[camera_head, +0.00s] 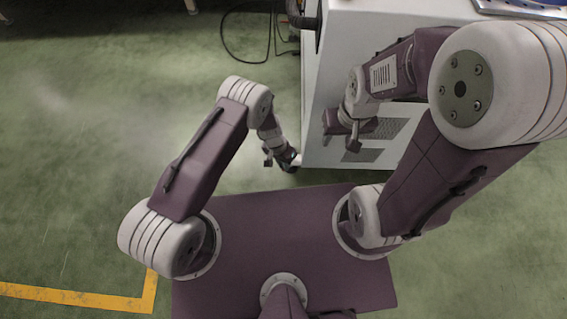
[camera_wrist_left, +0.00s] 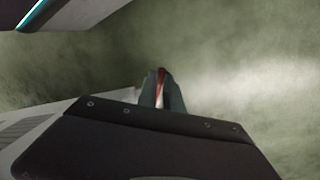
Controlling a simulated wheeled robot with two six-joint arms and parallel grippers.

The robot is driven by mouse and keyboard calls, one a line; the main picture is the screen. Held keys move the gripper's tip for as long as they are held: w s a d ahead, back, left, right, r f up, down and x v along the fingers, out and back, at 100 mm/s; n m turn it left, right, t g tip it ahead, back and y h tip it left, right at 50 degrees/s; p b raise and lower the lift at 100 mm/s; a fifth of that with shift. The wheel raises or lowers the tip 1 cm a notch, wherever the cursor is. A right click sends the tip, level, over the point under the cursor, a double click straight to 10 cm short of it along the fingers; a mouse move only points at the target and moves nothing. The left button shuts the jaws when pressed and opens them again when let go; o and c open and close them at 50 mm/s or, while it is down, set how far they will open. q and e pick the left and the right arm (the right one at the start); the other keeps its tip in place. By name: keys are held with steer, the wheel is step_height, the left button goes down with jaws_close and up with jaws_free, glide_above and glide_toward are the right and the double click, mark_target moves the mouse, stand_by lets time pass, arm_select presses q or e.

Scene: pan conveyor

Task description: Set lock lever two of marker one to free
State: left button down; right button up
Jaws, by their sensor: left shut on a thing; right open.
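My left gripper (camera_head: 283,158) is low beside the near left corner of the white cabinet. In the left wrist view its two grey fingers (camera_wrist_left: 161,95) are closed on a narrow red and white piece (camera_wrist_left: 161,83). The piece looks like a small lever, but most of it is hidden between the fingers. I cannot tell which lever it is or how it is set. The marker is not clearly visible in either view. My right gripper (camera_head: 341,132) is open and empty in front of the cabinet, to the right of the left one and higher in the picture.
The white cabinet (camera_head: 330,70) with vent grilles (camera_head: 385,128) stands close beyond both grippers. Black cables (camera_head: 248,60) lie on the floor to its left. Green floor (camera_head: 90,120) is open at the left, with a yellow line (camera_head: 75,298) at the lower left.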

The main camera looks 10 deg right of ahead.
stand_by(0.3)
arm_select(q)
steer(key=c, duration=1.5)
jaws_free()
step_height(320, 180, up, 9)
steer(key=w+a+p, duration=0.1)
steer(key=p, duration=0.5)
steer(key=shift+a, duration=0.2)
